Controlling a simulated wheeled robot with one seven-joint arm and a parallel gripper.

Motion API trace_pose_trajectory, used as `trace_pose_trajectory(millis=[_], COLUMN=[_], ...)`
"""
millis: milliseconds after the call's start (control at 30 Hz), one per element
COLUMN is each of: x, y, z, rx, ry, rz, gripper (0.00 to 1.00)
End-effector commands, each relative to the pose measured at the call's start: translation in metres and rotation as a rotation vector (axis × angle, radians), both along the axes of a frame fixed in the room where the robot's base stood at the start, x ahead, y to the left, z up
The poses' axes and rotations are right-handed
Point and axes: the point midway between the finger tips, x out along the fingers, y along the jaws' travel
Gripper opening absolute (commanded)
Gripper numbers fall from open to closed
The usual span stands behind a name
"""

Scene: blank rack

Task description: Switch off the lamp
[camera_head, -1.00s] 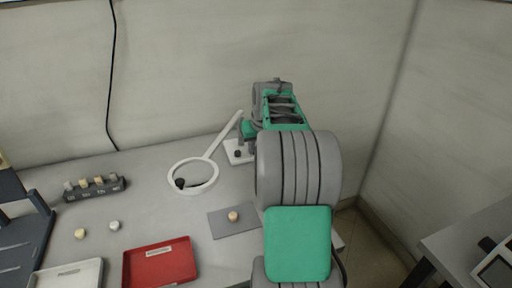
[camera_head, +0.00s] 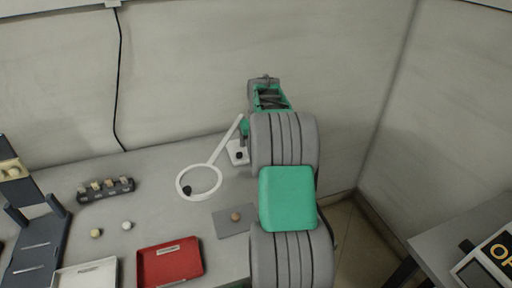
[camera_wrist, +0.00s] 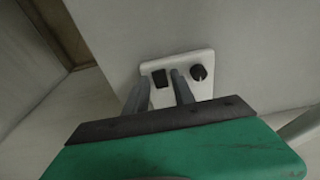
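The lamp is white, with a ring head (camera_head: 181,192), a slanted arm and a base (camera_head: 233,147) on the table. I cannot tell whether it is lit. In the wrist view the white base (camera_wrist: 203,92) carries a black rocker switch (camera_wrist: 160,78) and a round black knob (camera_wrist: 199,72). My gripper (camera_wrist: 160,76) points at the base, its two grey fingers apart and empty. In that view the fingertips lie on either side of the switch; contact cannot be told. In the head view my arm hides most of the gripper.
A grey mat (camera_head: 222,226) with a small round piece lies in front of the lamp. A red tray (camera_head: 170,264), a pale tray (camera_head: 88,280) and a dark holder with several pegs (camera_head: 106,195) are to the left. The wall stands close behind the lamp.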

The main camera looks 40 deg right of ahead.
Motion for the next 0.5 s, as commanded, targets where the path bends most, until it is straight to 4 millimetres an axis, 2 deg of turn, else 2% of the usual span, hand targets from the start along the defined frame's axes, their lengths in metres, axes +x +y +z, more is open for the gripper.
trace_pose_trajectory(millis=[133,367,500], x=[0.000,0.000,-0.003], y=[0.000,0.000,0.000], z=[0.000,0.002,0.019], rx=[0.000,0.000,-0.002], ry=[0.000,-0.001,-0.003], rz=[0.000,0.000,-0.001], gripper=[0.42,0.42,0.42])
